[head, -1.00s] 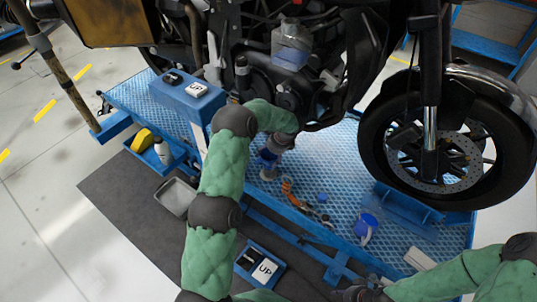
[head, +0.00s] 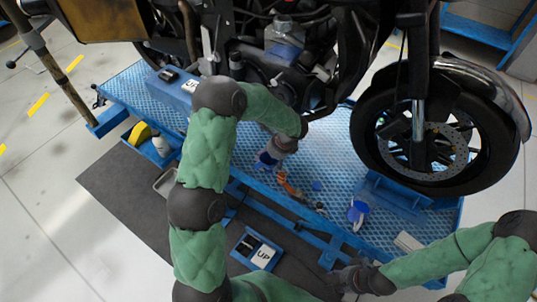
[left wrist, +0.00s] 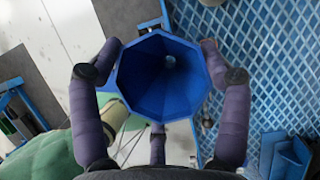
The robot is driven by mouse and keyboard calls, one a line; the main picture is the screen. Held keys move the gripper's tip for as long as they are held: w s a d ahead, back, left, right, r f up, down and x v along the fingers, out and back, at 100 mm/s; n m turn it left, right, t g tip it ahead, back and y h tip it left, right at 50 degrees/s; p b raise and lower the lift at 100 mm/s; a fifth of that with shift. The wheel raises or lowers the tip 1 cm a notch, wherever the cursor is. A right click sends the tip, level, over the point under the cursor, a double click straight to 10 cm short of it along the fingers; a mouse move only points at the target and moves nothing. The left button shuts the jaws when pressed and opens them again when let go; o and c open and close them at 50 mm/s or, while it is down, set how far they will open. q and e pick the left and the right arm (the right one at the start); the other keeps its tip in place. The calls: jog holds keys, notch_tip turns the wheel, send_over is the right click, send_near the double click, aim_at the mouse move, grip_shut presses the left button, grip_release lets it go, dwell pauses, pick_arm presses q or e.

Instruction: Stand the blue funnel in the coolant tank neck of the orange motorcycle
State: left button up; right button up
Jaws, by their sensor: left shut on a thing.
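My left gripper (head: 276,152) is shut on the blue funnel (head: 265,159), above the blue platform below the motorcycle (head: 418,85). In the left wrist view the funnel (left wrist: 150,85) has its wide mouth towards the camera, with the fingers of my left gripper (left wrist: 160,48) around its rim. A translucent bluish container (head: 285,48) sits on the motorcycle's side, above and apart from the funnel; I cannot make out its neck. My right gripper (head: 340,281) is low at the front, away from the motorcycle; its fingers are too small and dark to read.
The blue platform (head: 330,165) carries a blue-and-white jug (head: 358,212), a small blue cap (head: 317,186) and an orange-handled tool (head: 286,183). A white bottle (head: 161,146) stands in a side tray. The front wheel (head: 366,150) is at right. A box marked UP (head: 262,257) lies below.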

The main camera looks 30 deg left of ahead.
notch_tip(320, 180, up, 4)
jog(key=p, duration=0.3)
jog(key=shift+p, duration=0.35)
jog(key=shift+s, duration=0.15)
dwell(0.4)
